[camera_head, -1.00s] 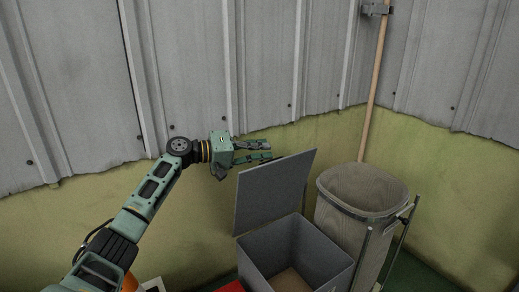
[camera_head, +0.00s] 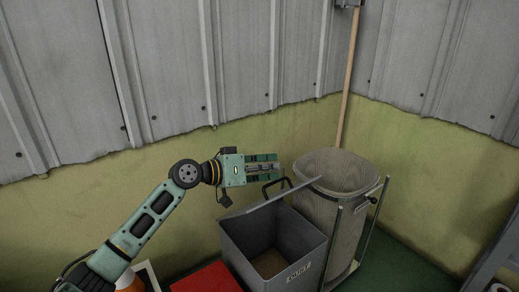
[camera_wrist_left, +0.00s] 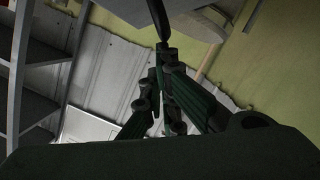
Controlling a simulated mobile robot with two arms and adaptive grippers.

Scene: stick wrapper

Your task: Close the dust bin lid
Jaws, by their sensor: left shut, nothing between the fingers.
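The grey dust bin (camera_head: 248,248) stands on the floor with its top open and a "DUST" label on its front. Its lid (camera_head: 250,209) is partly raised and seen nearly edge-on, tilted over the back of the opening. A black handle (camera_head: 275,187) sticks up from the lid's outer face. My left gripper (camera_head: 277,168) is shut and empty, just behind and above the lid, close to the handle. Whether it touches is unclear. In the left wrist view, the shut fingers (camera_wrist_left: 164,58) point toward a dark handle below a pale panel, probably the lid. My right gripper is not in view.
A ribbed grey round bin (camera_head: 340,200) in a metal frame stands close on the right, with a wooden pole (camera_head: 348,85) behind it. A red object (camera_head: 205,277) lies left of the dust bin. A corrugated wall (camera_head: 160,70) rises behind.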

